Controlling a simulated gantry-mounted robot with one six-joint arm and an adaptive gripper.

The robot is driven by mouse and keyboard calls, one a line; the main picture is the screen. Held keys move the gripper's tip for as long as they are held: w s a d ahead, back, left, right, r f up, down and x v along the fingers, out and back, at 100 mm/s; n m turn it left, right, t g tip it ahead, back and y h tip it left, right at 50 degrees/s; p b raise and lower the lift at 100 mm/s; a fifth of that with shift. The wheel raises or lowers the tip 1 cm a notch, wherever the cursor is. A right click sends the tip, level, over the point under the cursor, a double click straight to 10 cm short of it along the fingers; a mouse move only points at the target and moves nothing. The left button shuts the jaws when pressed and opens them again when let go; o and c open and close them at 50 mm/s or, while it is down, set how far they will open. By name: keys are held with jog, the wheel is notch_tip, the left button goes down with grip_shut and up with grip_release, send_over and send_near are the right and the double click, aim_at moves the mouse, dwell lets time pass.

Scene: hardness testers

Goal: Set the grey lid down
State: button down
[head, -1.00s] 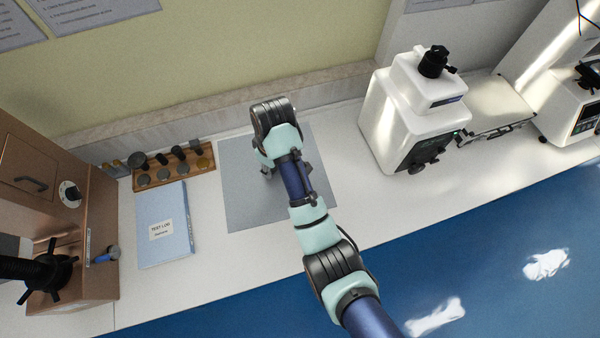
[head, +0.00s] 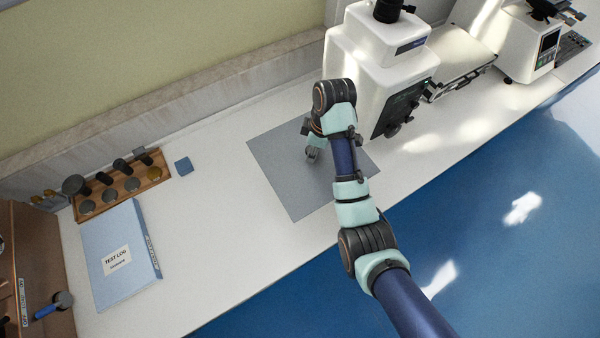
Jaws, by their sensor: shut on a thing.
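My gripper (head: 312,152) points down over the grey mat (head: 290,195) on the white bench, near the mat's middle. It is shut on the grey lid. The lid is mostly hidden by my gripper and wrist and is too small to make out clearly. I cannot tell whether the lid touches the mat.
A white tester (head: 372,60) stands close by the mat's far right side. Bare bench lies between log and mat.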

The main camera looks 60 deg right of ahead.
aim_at(319, 158)
notch_tip(319, 158, down, 18)
jog(key=b, duration=0.5)
jog(key=shift+r, duration=0.1)
jog(key=c, duration=0.7)
grip_release()
jog(key=r+p, duration=0.1)
jog(key=r, duration=0.3)
jog(key=s+r+p, duration=0.1)
jog(key=r, duration=0.3)
jog(key=r+p, duration=0.1)
jog(key=r, duration=0.3)
jog(key=shift+s+d+p, duration=0.15)
jog(key=shift+s+p, duration=0.2)
